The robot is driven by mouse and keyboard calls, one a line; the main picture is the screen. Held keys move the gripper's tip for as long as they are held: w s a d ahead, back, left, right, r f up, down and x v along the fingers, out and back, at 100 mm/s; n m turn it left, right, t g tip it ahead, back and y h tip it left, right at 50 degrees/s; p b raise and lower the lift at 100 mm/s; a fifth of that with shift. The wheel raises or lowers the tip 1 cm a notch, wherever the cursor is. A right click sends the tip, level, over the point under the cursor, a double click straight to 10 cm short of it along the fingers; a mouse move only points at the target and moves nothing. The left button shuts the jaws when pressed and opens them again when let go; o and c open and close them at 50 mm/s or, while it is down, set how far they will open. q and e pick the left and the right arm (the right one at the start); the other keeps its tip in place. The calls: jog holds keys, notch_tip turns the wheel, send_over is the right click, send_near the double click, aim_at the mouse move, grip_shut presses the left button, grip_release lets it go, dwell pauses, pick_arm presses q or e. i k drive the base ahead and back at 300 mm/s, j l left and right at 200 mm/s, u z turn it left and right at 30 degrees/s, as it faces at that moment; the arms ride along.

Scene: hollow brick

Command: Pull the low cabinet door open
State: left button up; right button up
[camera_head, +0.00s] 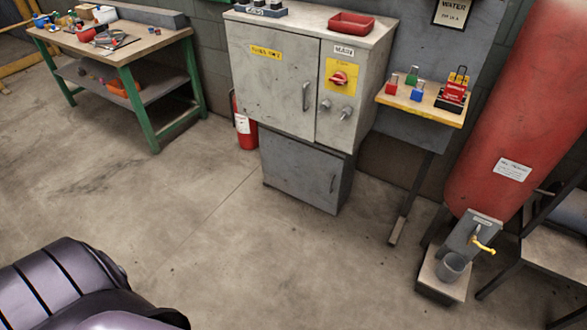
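The low cabinet door (296,177) is a dark grey panel under the pale grey upper cabinet (283,80), near the middle of the view. It looks shut. Its small dark vertical handle (333,183) sits near its right edge. Both my grippers are out of view. A dark, ribbed part of my own body fills the lower left corner, well apart from the cabinet.
Open concrete floor (190,220) lies before the cabinet. A red extinguisher (245,131) stands left of it, and a green-legged workbench (128,58) farther left. Right are a small shelf with padlocks (425,101), a red tank (520,110) and a tap stand (441,284).

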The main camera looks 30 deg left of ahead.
aim_at(317, 172)
jog(key=i+j+u, duration=0.15)
jog(key=i+j, duration=0.2)
jog(key=i+j+u, duration=0.15)
jog(key=i+j, duration=0.15)
jog(key=i, duration=0.2)
